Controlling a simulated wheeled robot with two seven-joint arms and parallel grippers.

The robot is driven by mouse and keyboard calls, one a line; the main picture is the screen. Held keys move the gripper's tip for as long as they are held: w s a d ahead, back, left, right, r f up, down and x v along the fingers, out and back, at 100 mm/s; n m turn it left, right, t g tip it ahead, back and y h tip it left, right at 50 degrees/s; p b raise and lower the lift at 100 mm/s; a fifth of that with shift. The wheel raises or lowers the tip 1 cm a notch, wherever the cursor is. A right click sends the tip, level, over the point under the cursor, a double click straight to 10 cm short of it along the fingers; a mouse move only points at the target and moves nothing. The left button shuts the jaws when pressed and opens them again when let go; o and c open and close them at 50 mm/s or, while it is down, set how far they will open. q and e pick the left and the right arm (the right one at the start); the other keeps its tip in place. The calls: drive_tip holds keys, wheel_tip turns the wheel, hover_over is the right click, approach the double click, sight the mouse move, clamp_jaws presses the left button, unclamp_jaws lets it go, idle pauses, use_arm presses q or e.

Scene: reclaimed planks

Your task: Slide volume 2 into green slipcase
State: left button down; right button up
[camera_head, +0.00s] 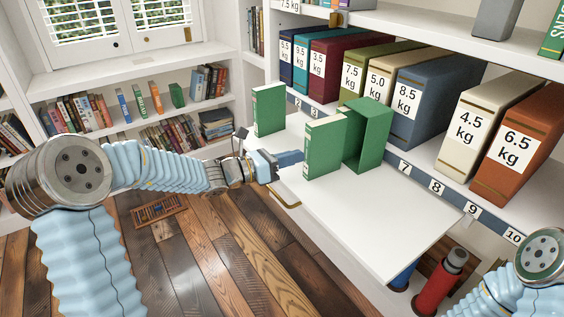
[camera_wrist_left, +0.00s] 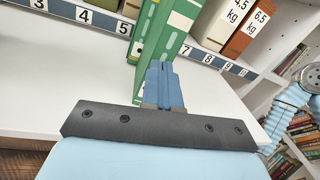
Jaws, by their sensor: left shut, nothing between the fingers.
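A green slipcase (camera_head: 374,135) stands upright on the white pull-out board (camera_head: 365,215). A green book (camera_head: 323,148) with pale spine markings stands upright at its left side, its far edge by the slipcase's open side. I cannot tell whether it is partly inside, and its volume number is too small to read. Another green book (camera_head: 269,108) stands apart at the board's back left. My left gripper (camera_head: 298,157) is shut and empty, its tips at the near book's spine; contact is unclear. In the left wrist view the shut fingers (camera_wrist_left: 162,78) point at green upright pieces (camera_wrist_left: 165,30).
Heavy labelled volumes, such as the blue 8.5 kg one (camera_head: 435,95), stand on the shelf behind the board. A numbered strip (camera_head: 437,187) runs along the shelf edge. The board's front right is clear. My right arm (camera_head: 510,290) shows lower right, its gripper outside the view.

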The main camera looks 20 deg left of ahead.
use_arm(q)
drive_tip(key=shift+w+d, duration=0.25)
drive_tip(key=shift+w+d+r, duration=0.1)
drive_tip(key=shift+w+d, duration=0.15)
drive_tip(key=shift+d, duration=0.05)
idle(0.4)
drive_tip(key=shift+s+a, duration=0.1)
drive_tip(key=shift+v, duration=1.25)
drive_tip(key=v, duration=1.3)
drive_tip(key=shift+s+a, duration=0.2)
drive_tip(key=shift+s, duration=0.05)
